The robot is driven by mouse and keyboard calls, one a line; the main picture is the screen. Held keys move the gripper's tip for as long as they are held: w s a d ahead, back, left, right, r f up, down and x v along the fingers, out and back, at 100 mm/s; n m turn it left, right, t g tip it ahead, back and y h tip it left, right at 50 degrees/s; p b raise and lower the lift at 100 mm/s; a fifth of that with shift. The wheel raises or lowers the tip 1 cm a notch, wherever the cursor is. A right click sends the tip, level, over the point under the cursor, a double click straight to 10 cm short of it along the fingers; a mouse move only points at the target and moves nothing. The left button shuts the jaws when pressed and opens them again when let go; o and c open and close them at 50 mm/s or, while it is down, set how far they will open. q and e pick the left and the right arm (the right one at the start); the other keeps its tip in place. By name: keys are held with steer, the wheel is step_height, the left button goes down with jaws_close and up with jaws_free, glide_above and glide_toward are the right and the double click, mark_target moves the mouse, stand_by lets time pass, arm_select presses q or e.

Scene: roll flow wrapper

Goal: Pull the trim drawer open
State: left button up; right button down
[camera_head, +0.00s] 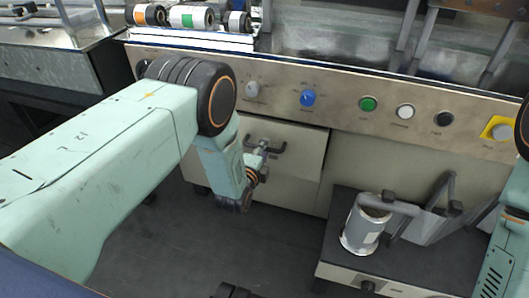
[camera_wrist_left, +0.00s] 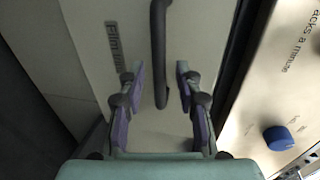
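The trim drawer (camera_head: 300,160) is a beige front below the control panel, with a dark bar handle (camera_head: 272,148). In the left wrist view the drawer front (camera_wrist_left: 195,30) carries a partly readable label starting "Film", and the handle (camera_wrist_left: 158,50) runs down between the fingers. My left gripper (camera_head: 262,158) is at the drawer front, partly hidden by its own wrist. In the left wrist view the left gripper (camera_wrist_left: 158,80) is open, with a gap between each finger and the handle. I cannot tell whether the handle lies at fingertip depth. My right gripper is out of view.
Above the drawer is a control panel with a blue knob (camera_head: 308,98), a green button (camera_head: 368,104) and a yellow-backed switch (camera_head: 498,129). A low dark unit at right bears a metal cylinder (camera_head: 364,228). Film rolls (camera_head: 190,17) lie on top.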

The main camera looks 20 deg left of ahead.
arm_select(q)
steer(key=shift+x, duration=0.85)
steer(key=shift+c, duration=0.2)
jaws_close()
steer(key=shift+a, duration=0.1)
